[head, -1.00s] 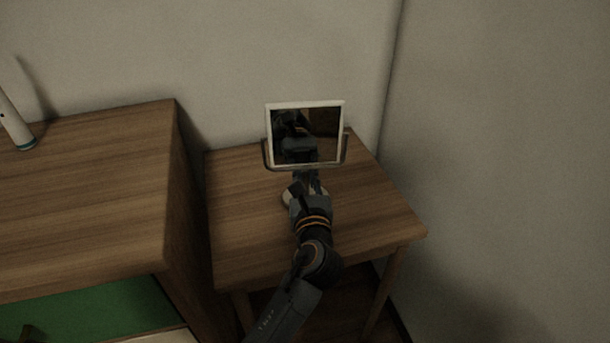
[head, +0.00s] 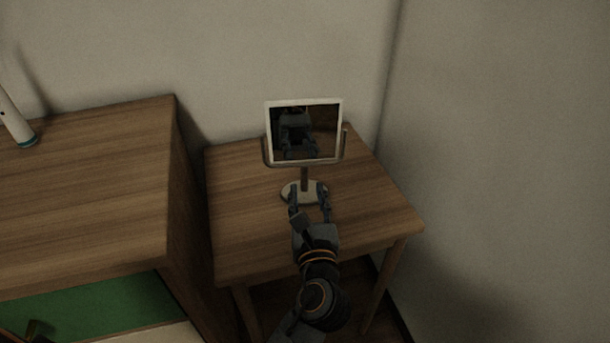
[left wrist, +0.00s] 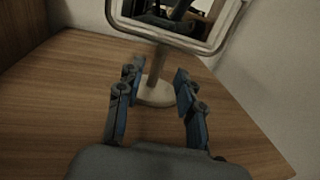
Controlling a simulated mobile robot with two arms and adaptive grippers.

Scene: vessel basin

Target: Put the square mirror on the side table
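The square mirror (head: 304,131) has a white frame in a U-shaped bracket on a stem and a round pale base (head: 288,193). It stands upright on the wooden side table (head: 240,230). My left gripper (head: 309,191) is open in front of the stem, at the near side of the base, with nothing between its fingers. In the left wrist view, the mirror's stem (left wrist: 156,66) and base (left wrist: 155,95) show beyond and between the spread fingers (left wrist: 156,78); the mirror's top is cut off. My right gripper is in neither view.
Walls close off the back and right. The table is clear left and right of the mirror.

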